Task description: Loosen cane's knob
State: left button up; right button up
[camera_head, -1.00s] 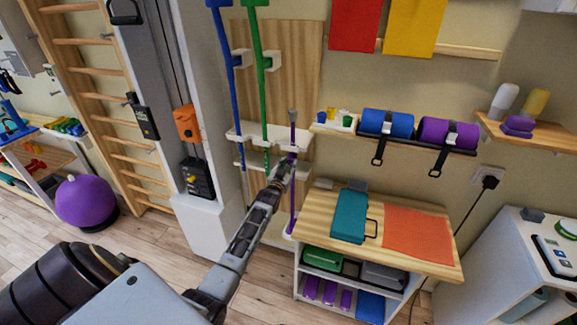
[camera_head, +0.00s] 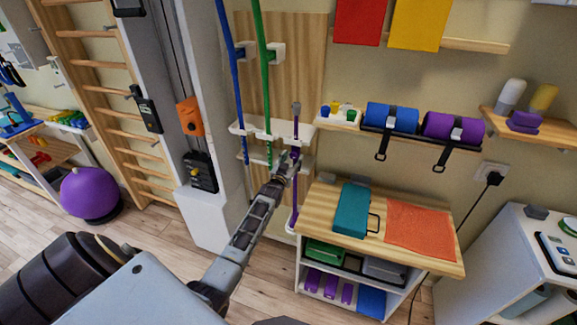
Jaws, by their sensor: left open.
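A purple cane (camera_head: 294,206) with a grey top stands upright in the white rack on the wooden wall panel. Its foot is down by the side of the wooden-topped cabinet. A small dark purple part, which seems to be the knob (camera_head: 295,152), shows on its shaft just below the rack's upper shelf. My left gripper (camera_head: 288,163) is open at the cane, just below and beside this part. The fingers hide some of the shaft, and I cannot tell whether they touch it. My right gripper is out of view.
A blue cane (camera_head: 232,80) and a green cane (camera_head: 263,75) stand left of the purple one in the white rack (camera_head: 250,130). The cabinet (camera_head: 330,200) stands close on the right, with a teal case (camera_head: 351,210) on top. A wall shelf holds blue and purple rolls.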

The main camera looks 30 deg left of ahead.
pick_arm(q)
jog(key=shift+s, duration=0.1)
jog(key=v, duration=1.1)
jog(key=shift+s, duration=0.35)
